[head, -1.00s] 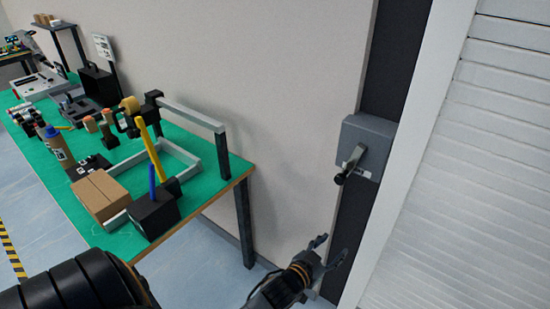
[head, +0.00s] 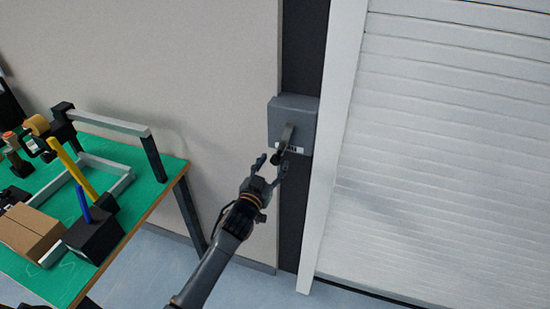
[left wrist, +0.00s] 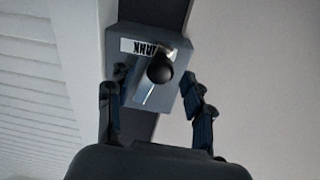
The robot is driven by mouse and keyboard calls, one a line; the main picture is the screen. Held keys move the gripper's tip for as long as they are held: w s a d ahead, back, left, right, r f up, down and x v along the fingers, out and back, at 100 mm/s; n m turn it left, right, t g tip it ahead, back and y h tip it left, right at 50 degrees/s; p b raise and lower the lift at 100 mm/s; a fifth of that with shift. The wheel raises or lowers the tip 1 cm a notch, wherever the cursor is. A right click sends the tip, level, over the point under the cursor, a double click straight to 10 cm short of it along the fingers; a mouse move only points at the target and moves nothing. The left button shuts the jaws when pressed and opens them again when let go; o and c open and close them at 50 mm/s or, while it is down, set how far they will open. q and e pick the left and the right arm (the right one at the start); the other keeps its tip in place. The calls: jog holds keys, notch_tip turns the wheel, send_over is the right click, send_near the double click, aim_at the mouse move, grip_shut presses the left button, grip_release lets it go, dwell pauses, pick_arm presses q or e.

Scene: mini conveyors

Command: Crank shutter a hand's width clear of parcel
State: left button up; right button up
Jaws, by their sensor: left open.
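The white slatted shutter (head: 440,150) fills the right side of the head view, with a dark strip along its lower edge near the floor. The grey crank box (head: 293,108) is on the dark post left of the shutter frame. Its crank handle (head: 286,138) points down and ends in a black knob, clear in the left wrist view (left wrist: 160,68). My left gripper (head: 270,162) is open just below the crank; in the wrist view its fingers stand either side of the knob, apart from it. No parcel shows at the shutter. My right gripper is out of view.
A green-topped table (head: 150,172) stands at the left with a cardboard box (head: 28,232), a black holder (head: 92,236) with yellow and blue tools, and a grey frame. The wall and floor between table and post are clear except for my arm.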

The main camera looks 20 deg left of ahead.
aim_at(282, 145)
pick_arm(q)
jog(key=shift+w, duration=1.25)
jog(key=shift+d, duration=0.1)
grip_shut()
